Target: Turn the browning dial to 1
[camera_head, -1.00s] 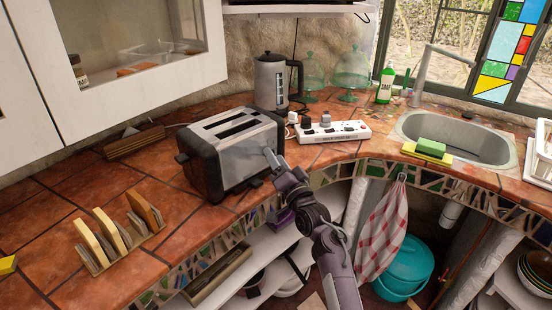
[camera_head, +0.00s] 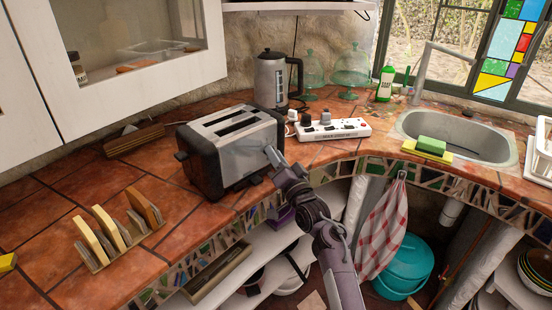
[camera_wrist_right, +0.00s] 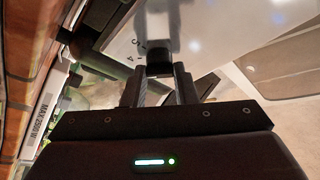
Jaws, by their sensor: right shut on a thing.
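The toaster (camera_head: 232,155) is silver and black with two slots on top, and stands on the tiled counter. My right gripper (camera_head: 270,155) reaches its right-hand face from the front. In the right wrist view the toaster's pale panel (camera_wrist_right: 190,28) carries small printed digits; a 5 and a 4 can be made out. The dark browning dial (camera_wrist_right: 158,69) sits between the fingertips of my right gripper (camera_wrist_right: 159,76), which is shut on it. The dial's pointer and exact setting are hidden. My left gripper is not in view.
A power strip (camera_head: 333,130) with plugs lies right of the toaster, and a kettle (camera_head: 271,80) stands behind it. A toast rack (camera_head: 118,232) is at the left front. The counter edge curves just in front of the toaster, with open shelves below.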

